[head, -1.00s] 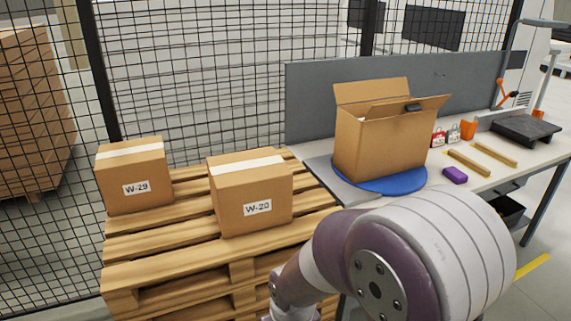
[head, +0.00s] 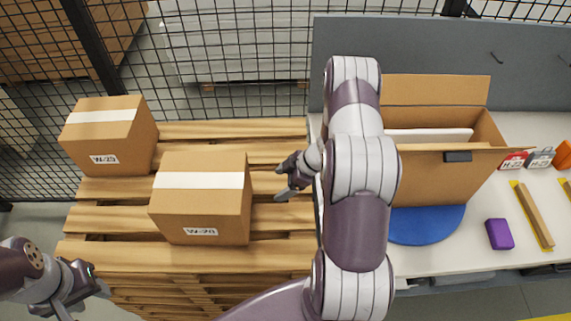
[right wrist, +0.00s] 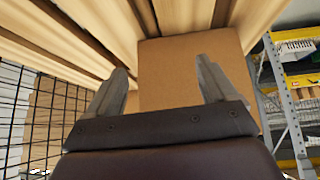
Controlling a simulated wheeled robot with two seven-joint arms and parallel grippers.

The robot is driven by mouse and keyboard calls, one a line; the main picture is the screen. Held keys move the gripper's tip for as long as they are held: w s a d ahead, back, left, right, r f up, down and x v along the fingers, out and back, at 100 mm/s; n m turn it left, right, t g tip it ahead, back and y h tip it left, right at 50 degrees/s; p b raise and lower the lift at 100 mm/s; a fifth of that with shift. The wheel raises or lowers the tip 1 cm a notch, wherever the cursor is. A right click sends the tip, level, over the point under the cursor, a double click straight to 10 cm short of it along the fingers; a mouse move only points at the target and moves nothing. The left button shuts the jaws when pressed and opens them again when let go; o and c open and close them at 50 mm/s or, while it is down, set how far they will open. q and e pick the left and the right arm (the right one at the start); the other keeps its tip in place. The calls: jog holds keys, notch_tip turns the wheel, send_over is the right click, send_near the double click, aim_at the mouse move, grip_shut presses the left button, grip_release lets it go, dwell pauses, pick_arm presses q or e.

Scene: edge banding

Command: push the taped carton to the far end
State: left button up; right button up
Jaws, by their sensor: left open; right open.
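Two closed cartons with white tape lie on the wooden pallet (head: 285,255). The carton marked W-20 (head: 197,215) is nearer me. The other, whose label reads like W-29 (head: 100,142), is behind it to the left. My right gripper (head: 284,180) is open and empty over the pallet, just right of the W-20 carton, with a small gap in the head view. In the right wrist view a plain carton side (right wrist: 180,75) fills the space between and beyond the open fingers (right wrist: 160,75). My left gripper (head: 92,292) is open and empty at the lower left, off the pallet's front.
An open carton (head: 440,178) with a white item inside stands on a blue disc (head: 425,228) on the bench at right, partly behind my right arm. A purple block (head: 499,234) lies on the bench. Wire fence (head: 240,50) runs behind the pallet.

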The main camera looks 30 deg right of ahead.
aim_at(250, 210)
jog(key=shift+n+g+y, duration=0.3)
jog(key=shift+n+y, duration=0.1)
jog(key=shift+y, duration=0.1)
jog(key=a+f+b, duration=0.1)
jog(key=f+b, duration=0.1)
jog(key=a+f+b, duration=0.2)
jog(key=f+b, duration=0.1)
jog(key=a+f+b, duration=0.2)
jog(key=b, duration=0.1)
jog(key=shift+w+a+f, duration=0.1)
jog(key=shift+a+f, duration=0.15)
jog(key=shift+w+a+r+p, duration=0.15)
jog(key=shift+w+a, duration=0.05)
jog(key=shift+a, duration=0.3)
jog(key=shift+w+a+r+p, duration=0.15)
jog(key=shift+w+a, duration=0.05)
jog(key=shift+a, duration=0.55)
pick_arm(q)
notch_tip(250, 210, down, 6)
jog(key=shift+s+a+f, duration=0.15)
jog(key=shift+s+a, duration=0.2)
jog(key=shift+s, duration=0.05)
pick_arm(e)
jog(key=shift+w+f, duration=0.1)
jog(key=shift+w, duration=0.05)
